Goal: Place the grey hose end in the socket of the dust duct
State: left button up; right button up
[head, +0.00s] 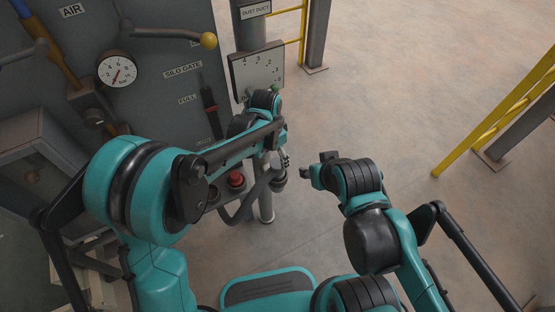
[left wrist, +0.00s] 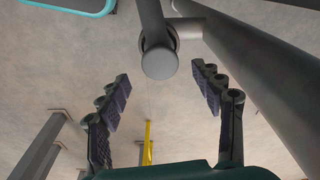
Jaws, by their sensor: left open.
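The dust duct (head: 265,207) is a grey upright pipe beside the machine; it also runs down the right of the left wrist view (left wrist: 250,65). A grey hose (head: 246,207) curves up to its end beside the duct. In the left wrist view a grey round-ended piece (left wrist: 159,64), apparently the hose end, shows beside a short grey stub (left wrist: 187,28) near the duct. I cannot tell whether they are joined. My left gripper (head: 284,160) is open; its fingers (left wrist: 160,75) stand either side of that piece, apparently without touching. My right gripper (head: 313,168) is to the right, apart from the hose.
The machine panel (head: 150,70) stands at the left with a gauge (head: 117,69), a yellow-knobbed lever (head: 208,41) and a red button (head: 236,178). A numbered plate (head: 257,72) is behind my left arm. Yellow rails (head: 495,115) stand at the right. The floor between is clear.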

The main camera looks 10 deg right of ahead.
pick_arm(q)
notch_tip(320, 180, up, 3)
jog(key=shift+a+f, duration=0.15)
jog(key=shift+a+r, duration=0.25)
jog(key=shift+a, duration=0.05)
jog(key=s+a+r+n+t, duration=0.2)
jog(key=s+a+r+n, duration=0.15)
jog(key=a, duration=0.35)
jog(key=s+a+r+n+t, duration=0.1)
jog(key=s+a+r+n, duration=0.1)
jog(key=a+r, duration=0.35)
jog(key=s+a+r+n+t, duration=0.2)
jog(key=s+a+n, duration=0.1)
jog(key=a, duration=0.5)
jog(key=s+a+n+t+y, duration=0.1)
jog(key=s+a+n, duration=0.3)
jog(key=s+a, duration=0.2)
jog(key=shift+a+f+t, duration=0.3)
jog(key=shift+a+f, duration=0.05)
jog(key=shift+a, duration=0.1)
